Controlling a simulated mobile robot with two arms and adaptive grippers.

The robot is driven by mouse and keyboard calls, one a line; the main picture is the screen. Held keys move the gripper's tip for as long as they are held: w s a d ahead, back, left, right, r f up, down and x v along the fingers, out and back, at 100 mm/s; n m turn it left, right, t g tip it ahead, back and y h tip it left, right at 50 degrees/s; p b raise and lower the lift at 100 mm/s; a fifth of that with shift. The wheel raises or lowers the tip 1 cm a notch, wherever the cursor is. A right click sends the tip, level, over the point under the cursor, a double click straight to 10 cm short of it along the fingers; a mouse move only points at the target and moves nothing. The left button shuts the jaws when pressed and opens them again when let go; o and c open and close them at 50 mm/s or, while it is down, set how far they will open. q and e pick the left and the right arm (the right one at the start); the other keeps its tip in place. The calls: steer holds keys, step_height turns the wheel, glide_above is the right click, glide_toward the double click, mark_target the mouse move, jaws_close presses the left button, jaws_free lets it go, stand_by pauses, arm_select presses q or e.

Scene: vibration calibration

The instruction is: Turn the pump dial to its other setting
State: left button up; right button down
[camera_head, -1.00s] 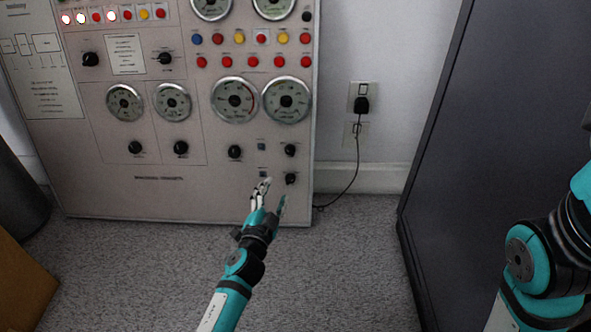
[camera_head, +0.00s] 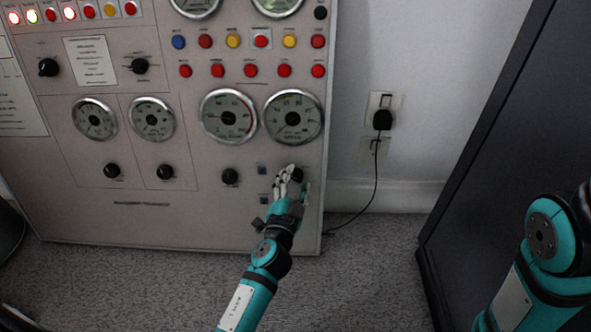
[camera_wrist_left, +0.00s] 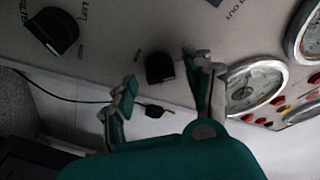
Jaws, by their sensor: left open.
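My left gripper (camera_head: 297,183) is open in front of the lower right of the control panel (camera_head: 150,222). A black dial (camera_head: 297,174) is partly covered by its fingers in the head view. In the left wrist view this dial (camera_wrist_left: 160,68) shows between the two spread fingertips (camera_wrist_left: 160,74), with a gap on both sides. A second black dial (camera_wrist_left: 52,32) with lettering around it is at the upper left there. I cannot read which one is the pump dial. My right gripper is out of view; only part of my right arm shows at the right edge.
More black dials (camera_head: 230,176) sit along the panel's lower part, below round gauges (camera_head: 293,117) and coloured buttons. A black plug (camera_head: 382,119) with a hanging cord is in the wall socket on the right. A dark cabinet (camera_head: 490,140) stands at the right.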

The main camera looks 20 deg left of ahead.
arm_select(q)
steer(key=shift+w, duration=0.2)
steer(key=shift+c, duration=0.6)
jaws_close()
steer(key=shift+r, duration=0.1)
